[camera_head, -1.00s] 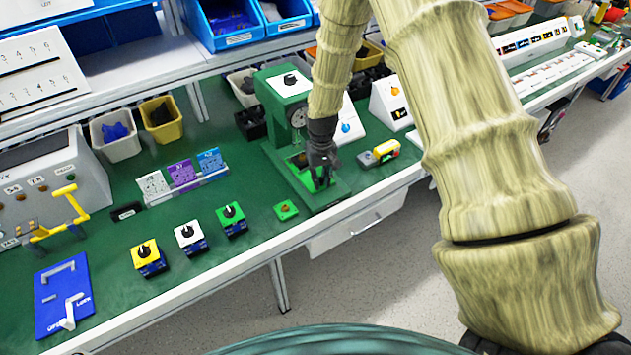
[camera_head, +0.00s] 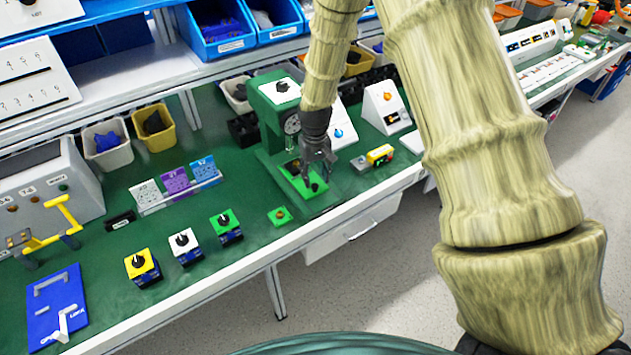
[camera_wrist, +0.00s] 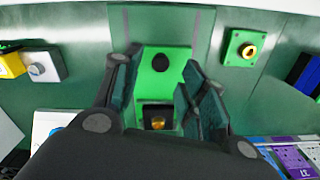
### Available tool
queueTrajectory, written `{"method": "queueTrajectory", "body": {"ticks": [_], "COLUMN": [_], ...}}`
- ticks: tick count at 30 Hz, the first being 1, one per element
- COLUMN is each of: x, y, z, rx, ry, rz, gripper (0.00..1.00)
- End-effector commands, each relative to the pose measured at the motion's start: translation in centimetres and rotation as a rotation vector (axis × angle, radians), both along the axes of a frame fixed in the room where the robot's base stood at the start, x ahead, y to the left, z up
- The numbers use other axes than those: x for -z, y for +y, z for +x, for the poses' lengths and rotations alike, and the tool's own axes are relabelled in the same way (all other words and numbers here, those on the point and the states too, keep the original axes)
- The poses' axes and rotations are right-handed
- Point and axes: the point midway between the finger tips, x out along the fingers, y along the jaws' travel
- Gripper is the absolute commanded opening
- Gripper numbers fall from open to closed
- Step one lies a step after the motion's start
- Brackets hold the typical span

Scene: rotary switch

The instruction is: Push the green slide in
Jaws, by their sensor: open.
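The green slide (camera_head: 316,196) is a bright green plate with a black knob (camera_wrist: 161,62). It lies on the base of the green machine (camera_head: 270,118), its knob end towards the bench's front edge. In the wrist view the slide (camera_wrist: 174,83) shows between my fingers, with a dark square opening and a gold round piece (camera_wrist: 157,122) at its near end. My gripper (camera_head: 318,172) is open and empty above the slide. In the wrist view my gripper's fingers (camera_wrist: 155,85) stand on either side of the slide; I cannot tell their exact height.
A small green block (camera_head: 280,216) with a gold button sits left of the machine. The bench in front of the machine is narrow.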

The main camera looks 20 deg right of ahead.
Motion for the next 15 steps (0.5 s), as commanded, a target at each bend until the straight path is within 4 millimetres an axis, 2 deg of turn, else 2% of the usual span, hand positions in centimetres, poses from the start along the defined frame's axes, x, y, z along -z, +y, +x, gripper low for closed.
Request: {"method": "queueTrajectory", "body": {"ticks": [7,15], "x": [-4.3,-7.2], "y": [0.0,-0.1], "z": [0.1,0.0], "rx": [0.000,0.001], "ry": [-0.004,0.000], "rz": [0.000,0.000], "gripper": [0.42,0.42]}}
